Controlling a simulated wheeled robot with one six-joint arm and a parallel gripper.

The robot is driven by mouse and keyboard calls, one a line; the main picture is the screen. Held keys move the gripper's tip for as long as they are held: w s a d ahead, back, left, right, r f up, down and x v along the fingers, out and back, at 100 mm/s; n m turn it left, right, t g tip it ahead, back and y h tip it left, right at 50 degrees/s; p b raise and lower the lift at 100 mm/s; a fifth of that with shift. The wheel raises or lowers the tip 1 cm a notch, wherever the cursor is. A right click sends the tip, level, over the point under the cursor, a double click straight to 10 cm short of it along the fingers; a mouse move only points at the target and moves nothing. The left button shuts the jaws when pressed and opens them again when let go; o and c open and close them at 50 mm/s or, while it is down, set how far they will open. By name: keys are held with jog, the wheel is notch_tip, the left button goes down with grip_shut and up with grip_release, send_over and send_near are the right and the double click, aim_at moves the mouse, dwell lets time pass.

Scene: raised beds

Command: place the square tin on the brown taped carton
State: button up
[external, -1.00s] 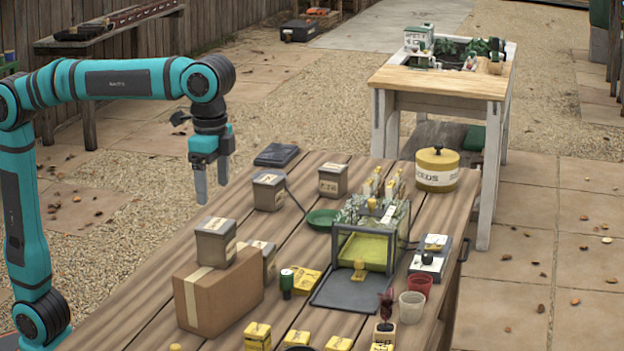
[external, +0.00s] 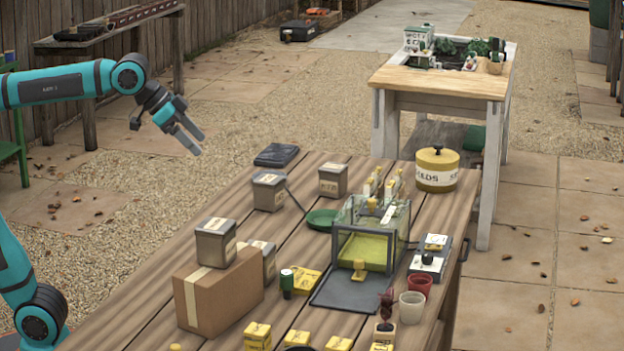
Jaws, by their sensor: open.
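A square grey-brown tin (external: 216,243) with a pale label stands upright on top of the brown taped carton (external: 222,298), near its left end. The carton stands at the left front of the wooden table, with a pale tape strip down its face. My gripper (external: 196,144) is open and empty, tilted down to the right. It is in the air above and left of the table's far end, well clear of the tin. Similar square tins stand behind the carton (external: 263,260) and farther back on the table (external: 269,192), (external: 333,180).
A clear-walled box with a yellow-green floor (external: 362,252) stands mid-table, with a green dish (external: 322,219) beside it. A yellow canister (external: 437,169) is at the far right. Several yellow packets, a green can (external: 287,283) and pots (external: 411,306) fill the front.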

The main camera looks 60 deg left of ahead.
jog(key=s+a+n+t+y, duration=0.1)
jog(key=s+a+n+t, duration=0.1)
jog(key=s+a+t, duration=0.3)
jog(key=s+a+n+t+y, duration=0.2)
jog(key=s+a+t, duration=0.2)
jog(key=a, duration=1)
jog(key=shift+s+a+f+n+t+y, duration=0.2)
jog(key=shift+s+n+t+y, duration=0.15)
jog(key=shift+s, duration=0.65)
